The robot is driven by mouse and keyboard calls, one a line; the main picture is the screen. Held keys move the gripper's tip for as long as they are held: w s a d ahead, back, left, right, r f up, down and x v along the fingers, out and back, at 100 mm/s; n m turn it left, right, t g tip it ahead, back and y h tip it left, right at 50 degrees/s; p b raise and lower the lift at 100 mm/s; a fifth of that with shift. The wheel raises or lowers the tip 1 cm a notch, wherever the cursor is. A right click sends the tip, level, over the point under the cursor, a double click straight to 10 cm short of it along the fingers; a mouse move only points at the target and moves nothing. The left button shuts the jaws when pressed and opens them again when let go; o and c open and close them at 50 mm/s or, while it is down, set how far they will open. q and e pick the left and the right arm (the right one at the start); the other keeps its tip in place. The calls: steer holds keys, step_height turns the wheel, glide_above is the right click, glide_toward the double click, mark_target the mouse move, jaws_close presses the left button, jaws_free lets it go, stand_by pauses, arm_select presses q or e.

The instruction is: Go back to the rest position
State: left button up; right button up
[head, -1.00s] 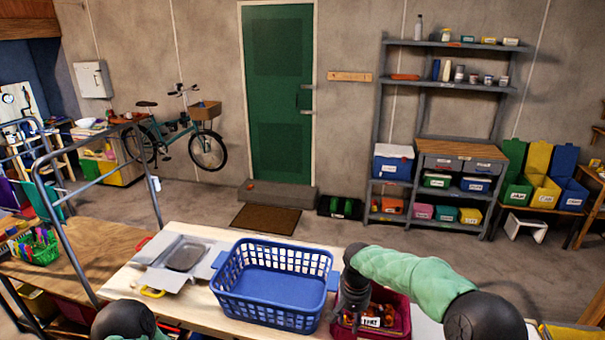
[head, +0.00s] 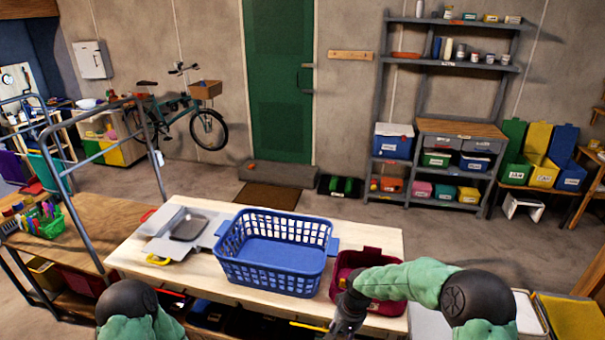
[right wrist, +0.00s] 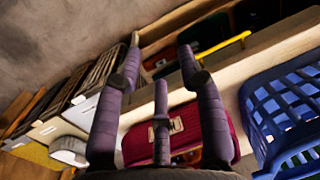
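My right gripper (right wrist: 160,75) shows in the right wrist view with its fingers spread apart and nothing between them. In the head view the right gripper (head: 345,322) is at the bottom, in front of the dark red bin (head: 392,305), and is small and partly cut off. The dark red bin also shows in the right wrist view (right wrist: 190,128), behind the fingers. My left arm shows only as a green-sleeved part at the bottom left of the head view; its gripper is out of view.
A blue laundry basket (head: 272,280) stands empty on the wooden table (head: 130,258), with a grey folded item (head: 187,228) to its left. A metal rail (head: 75,215) rises at the left. A shelf unit (head: 448,130) stands by the back wall. The floor beyond the table is open.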

steer(key=s+a+f+y+b, duration=0.1)
steer(key=s+f+b, duration=0.8)
steer(key=s+f, duration=1.5)
steer(key=shift+s+a+f+m+t+y, duration=0.2)
steer(key=shift+a+f+m+t+y, duration=0.1)
steer(key=shift+f+y, duration=0.25)
